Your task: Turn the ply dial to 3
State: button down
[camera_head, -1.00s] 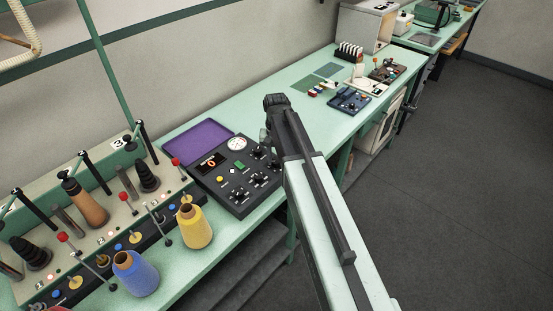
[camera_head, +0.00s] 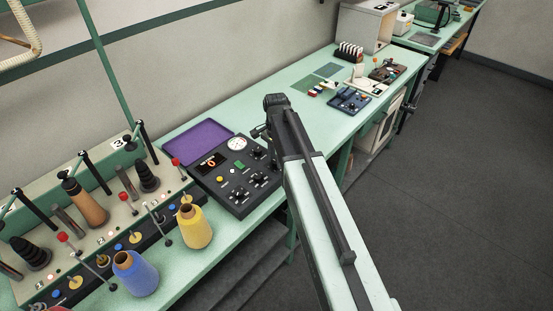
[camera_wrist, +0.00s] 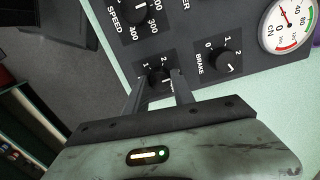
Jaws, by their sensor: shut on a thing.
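The black control panel (camera_head: 218,187) lies on the green bench, below centre left in the head view. In the wrist view my gripper (camera_wrist: 159,88) is shut on a small black dial knob (camera_wrist: 159,77). The numbers 1 and 2 show above this knob; its name and other numbers are hidden behind my fingers, so I cannot read it as the ply dial. A white mark on the knob is too small to read surely.
In the wrist view the brake dial (camera_wrist: 225,62) is just right of my fingers, the speed dial (camera_wrist: 136,15) above, and a round gauge (camera_wrist: 288,24) at top right. Yarn cones, such as the yellow one (camera_head: 196,228), stand left of the panel. Floor is clear at right.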

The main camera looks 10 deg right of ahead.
jog(key=shift+w+m, duration=0.1)
jog(key=shift+m, duration=0.2)
jog(key=c, duration=1.1)
grip_release()
jog(key=shift+o, duration=0.2)
notch_tip(320, 180, up, 8)
jog(key=p, duration=0.8)
jog(key=shift+f, duration=0.1)
